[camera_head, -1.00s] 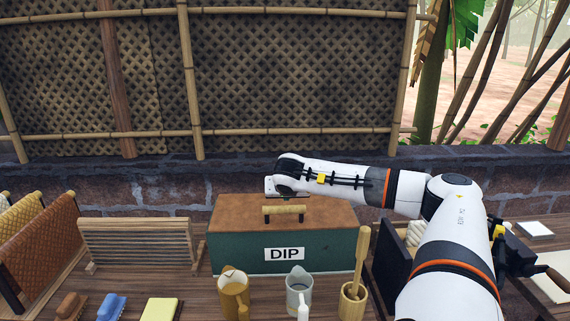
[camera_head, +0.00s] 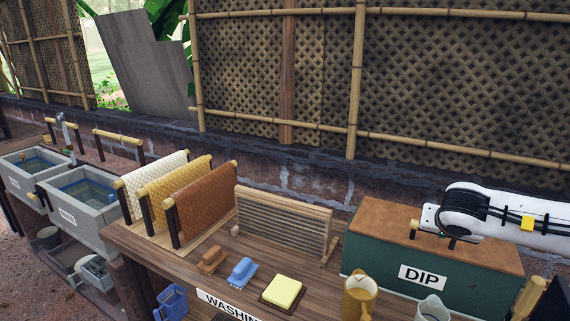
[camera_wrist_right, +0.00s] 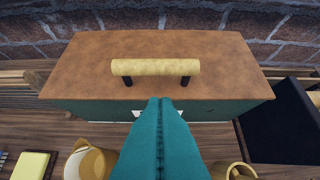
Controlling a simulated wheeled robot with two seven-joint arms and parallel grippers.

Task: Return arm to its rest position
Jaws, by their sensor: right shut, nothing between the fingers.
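My right arm comes in from the right in the head view, and its gripper (camera_head: 430,217) is over the green DIP box (camera_head: 375,258). The gripper partly hides the pale yellow lid handle (camera_head: 415,224). In the right wrist view the teal fingers (camera_wrist_right: 160,104) are shut together with nothing between them. They point at the box's front top edge, just in front of the handle (camera_wrist_right: 155,68), and appear apart from it. The brown lid (camera_wrist_right: 90,75) lies flat on the box. My left gripper is not in view.
A tan jug (camera_head: 360,297) and a grey jug (camera_head: 433,309) stand before the box. A ridged wooden board (camera_head: 284,222), brushes and a yellow sponge (camera_head: 283,292) are left of it. Hanging sheets (camera_head: 205,200) and grey sinks (camera_head: 85,200) are further left. A dark panel (camera_wrist_right: 285,125) stands right of the box.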

